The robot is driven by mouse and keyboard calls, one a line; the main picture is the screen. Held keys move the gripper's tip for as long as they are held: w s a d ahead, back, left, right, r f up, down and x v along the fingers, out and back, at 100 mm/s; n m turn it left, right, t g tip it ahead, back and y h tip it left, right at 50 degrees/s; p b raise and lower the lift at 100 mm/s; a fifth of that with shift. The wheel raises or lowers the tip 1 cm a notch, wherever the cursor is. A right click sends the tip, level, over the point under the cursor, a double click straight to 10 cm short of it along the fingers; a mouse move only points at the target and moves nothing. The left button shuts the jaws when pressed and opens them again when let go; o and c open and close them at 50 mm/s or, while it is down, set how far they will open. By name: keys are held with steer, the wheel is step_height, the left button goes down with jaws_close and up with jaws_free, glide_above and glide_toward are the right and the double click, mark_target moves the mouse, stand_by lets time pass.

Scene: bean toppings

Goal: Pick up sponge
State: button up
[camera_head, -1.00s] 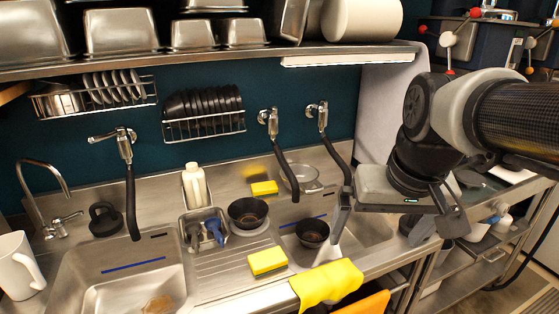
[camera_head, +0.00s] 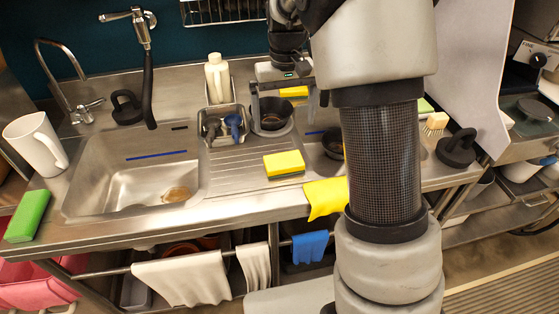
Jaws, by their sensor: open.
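A yellow sponge with a green underside (camera_head: 284,164) lies on the ribbed drainboard between the two sinks. A second yellow sponge (camera_head: 294,91) lies farther back by the wall, partly hidden by my gripper. A green sponge-like block (camera_head: 27,216) lies at the counter's front left corner. My gripper (camera_head: 283,105) is open and empty, pointing down over the back of the counter near a black bowl (camera_head: 271,115). The rear sponge shows between its fingers in the picture, but I cannot tell whether they are around it.
A white bottle (camera_head: 217,79) and a steel caddy (camera_head: 224,126) with brushes stand left of the gripper. My arm hides much of the right sink. A yellow cloth (camera_head: 325,197) hangs over the front edge. The left sink (camera_head: 132,181) is mostly clear.

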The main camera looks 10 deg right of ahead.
glide_above(284, 160)
steer(key=f, duration=0.5)
steer(key=w+f, duration=0.1)
steer(key=f, duration=0.2)
steer(key=shift+d+f, duration=0.15)
steer(key=shift+f, duration=0.15)
steer(key=f, duration=0.2)
steer(key=s+f, duration=0.1)
steer(key=f, duration=0.1)
steer(key=shift+f, duration=0.65)
steer(key=c, duration=0.9)
steer(key=shift+r, duration=0.1)
step_height(284, 160, up, 10)
steer(key=shift+f, duration=0.1)
